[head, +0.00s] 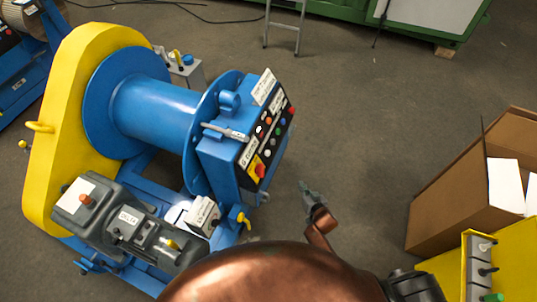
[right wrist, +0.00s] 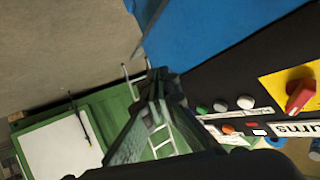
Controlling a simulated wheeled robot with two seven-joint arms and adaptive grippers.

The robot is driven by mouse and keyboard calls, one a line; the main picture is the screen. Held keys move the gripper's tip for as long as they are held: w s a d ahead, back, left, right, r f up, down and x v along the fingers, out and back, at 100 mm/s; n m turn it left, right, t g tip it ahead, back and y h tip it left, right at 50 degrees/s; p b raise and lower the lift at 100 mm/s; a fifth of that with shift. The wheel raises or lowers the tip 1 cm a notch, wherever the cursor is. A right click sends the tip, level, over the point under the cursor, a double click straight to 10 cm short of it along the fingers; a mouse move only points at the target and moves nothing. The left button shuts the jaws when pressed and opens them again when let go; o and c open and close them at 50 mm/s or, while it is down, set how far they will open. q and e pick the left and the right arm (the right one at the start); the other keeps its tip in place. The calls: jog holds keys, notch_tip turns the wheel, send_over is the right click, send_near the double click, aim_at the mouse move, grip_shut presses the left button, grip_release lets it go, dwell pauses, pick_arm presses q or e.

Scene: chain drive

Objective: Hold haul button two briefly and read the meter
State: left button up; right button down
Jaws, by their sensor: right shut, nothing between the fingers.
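The control panel (head: 268,142) is a black sloped face on the blue winch's box, with several coloured buttons, white labels and a red switch (head: 261,170) on yellow. In the right wrist view the panel (right wrist: 215,80) shows green, grey, white and orange buttons (right wrist: 228,129) and the red switch (right wrist: 300,97). I cannot read which button is haul two. No meter reading is legible. My right gripper (head: 304,187) is shut and empty, in front of and to the right of the panel, apart from it. Its fingers (right wrist: 155,90) also show in the wrist view. My left gripper is not in view.
The blue drum (head: 155,108) with its yellow guard (head: 58,140) stands left. A cardboard box (head: 450,205) stands right.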

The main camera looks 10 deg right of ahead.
aim_at(267, 153)
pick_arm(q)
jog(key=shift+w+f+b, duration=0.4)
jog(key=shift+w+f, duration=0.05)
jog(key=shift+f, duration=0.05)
pick_arm(e)
jog(key=w+a+r+t, duration=0.1)
jog(key=w+r, duration=0.3)
jog(key=r, duration=0.4)
jog(key=w+a+r+t+y, duration=0.1)
jog(key=w+a+r+t, duration=0.1)
jog(key=w+r, duration=0.2)
notch_tip(267, 153, up, 4)
jog(key=shift+a+f+y, duration=0.1)
jog(key=shift+a+y, duration=0.2)
jog(key=shift+a, duration=0.1)
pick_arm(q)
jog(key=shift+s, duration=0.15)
pick_arm(e)
jog(key=shift+w, duration=0.1)
pick_arm(q)
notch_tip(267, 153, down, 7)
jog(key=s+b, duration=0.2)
jog(key=b, duration=0.4)
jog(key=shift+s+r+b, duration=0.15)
jog(key=shift+b, duration=0.2)
pick_arm(e)
jog(key=w+a+f, duration=0.4)
jog(key=a, duration=0.2)
jog(key=shift+w+a, duration=0.2)
jog(key=shift+a, duration=0.05)
